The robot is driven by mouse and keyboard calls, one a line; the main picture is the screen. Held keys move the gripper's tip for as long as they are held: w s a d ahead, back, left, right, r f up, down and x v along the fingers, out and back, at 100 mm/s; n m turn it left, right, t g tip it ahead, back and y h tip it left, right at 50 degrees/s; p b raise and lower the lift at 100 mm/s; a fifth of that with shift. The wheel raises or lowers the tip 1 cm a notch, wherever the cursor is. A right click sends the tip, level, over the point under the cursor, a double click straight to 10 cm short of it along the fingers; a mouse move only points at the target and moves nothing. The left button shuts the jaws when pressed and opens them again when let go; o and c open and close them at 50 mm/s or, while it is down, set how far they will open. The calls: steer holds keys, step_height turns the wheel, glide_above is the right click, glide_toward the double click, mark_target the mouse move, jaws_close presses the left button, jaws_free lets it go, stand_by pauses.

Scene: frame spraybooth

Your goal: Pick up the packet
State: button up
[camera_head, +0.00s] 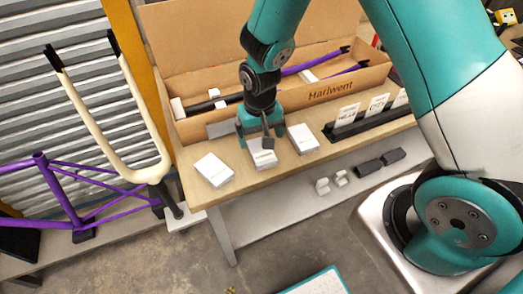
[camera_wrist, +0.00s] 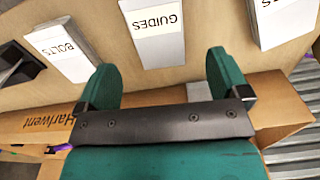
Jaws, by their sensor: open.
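Three white packets lie in a row on the wooden bench. The middle packet (camera_head: 264,160) is labelled GUIDES, and it shows in the wrist view (camera_wrist: 155,40). The right packet (camera_head: 303,139) is labelled BOLTS; it is at the left in the wrist view (camera_wrist: 62,52). The left packet (camera_head: 214,170) is at the upper right in the wrist view (camera_wrist: 285,20), its label not readable. My gripper (camera_head: 261,136) is open above the middle packet. In the wrist view my gripper (camera_wrist: 166,75) has its fingers apart, with the GUIDES packet lying between and beyond the fingertips.
Behind the packets stands an open cardboard box (camera_head: 332,93) marked Harlwent, holding purple and black tubes. A black holder with upright white cards (camera_head: 348,114) is at the right. A cream fork (camera_head: 120,150) and purple frame (camera_head: 75,190) stand left. The shelf below carries small parts.

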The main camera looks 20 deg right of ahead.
mark_target(261, 150)
steer(key=shift+s+f+p, duration=0.2)
steer(key=shift+f+p, duration=0.7)
steer(key=shift+f, duration=1.75)
steer(key=c, duration=1)
steer(key=shift+r, duration=0.1)
